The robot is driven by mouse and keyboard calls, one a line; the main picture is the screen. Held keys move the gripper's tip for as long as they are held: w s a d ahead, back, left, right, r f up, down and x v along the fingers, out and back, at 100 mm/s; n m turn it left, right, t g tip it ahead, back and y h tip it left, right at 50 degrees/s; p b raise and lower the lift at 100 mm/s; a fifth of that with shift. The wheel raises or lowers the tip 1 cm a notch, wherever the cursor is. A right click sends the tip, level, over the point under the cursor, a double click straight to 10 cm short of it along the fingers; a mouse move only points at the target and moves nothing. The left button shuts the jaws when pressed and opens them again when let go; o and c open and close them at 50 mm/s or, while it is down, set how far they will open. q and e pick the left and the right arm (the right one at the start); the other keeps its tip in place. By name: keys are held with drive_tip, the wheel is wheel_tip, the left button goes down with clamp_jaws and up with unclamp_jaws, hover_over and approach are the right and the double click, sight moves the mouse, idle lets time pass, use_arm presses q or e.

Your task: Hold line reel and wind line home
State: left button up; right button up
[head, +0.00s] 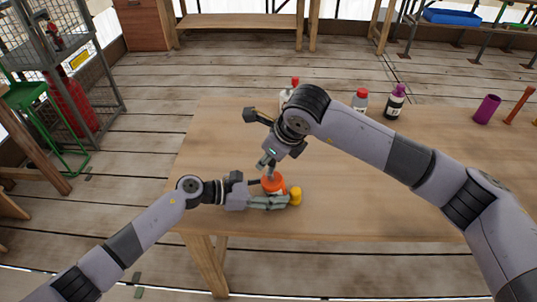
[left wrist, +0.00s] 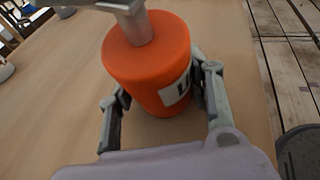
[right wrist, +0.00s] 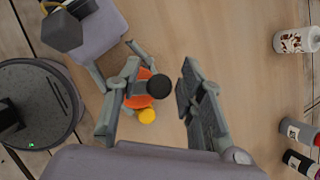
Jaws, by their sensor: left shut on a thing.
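The line reel is an orange cylinder (head: 272,184) near the front edge of the table; the left wrist view shows its flat top, a white label and a grey post (left wrist: 133,24) (left wrist: 145,60). My left gripper (head: 268,197) is shut on the reel from the side, one finger on each side. My right gripper (head: 266,163) is above the reel, pointing down. In the right wrist view its fingers (right wrist: 155,90) are apart, with the post's dark round end (right wrist: 160,86) between them and gaps beside it. No line can be made out.
A small yellow piece (head: 295,196) is close to the reel's right side. Bottles (head: 360,100) (head: 395,103), a purple cup (head: 487,109) and an orange-brown rod (head: 520,106) stand along the table's far side. The wooden table (head: 400,210) is clear at the right of the reel.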

idle(0.3)
drive_tip(key=v, duration=1.2)
use_arm(q)
drive_tip(key=o, duration=0.9)
drive_tip(key=shift+o, duration=0.2)
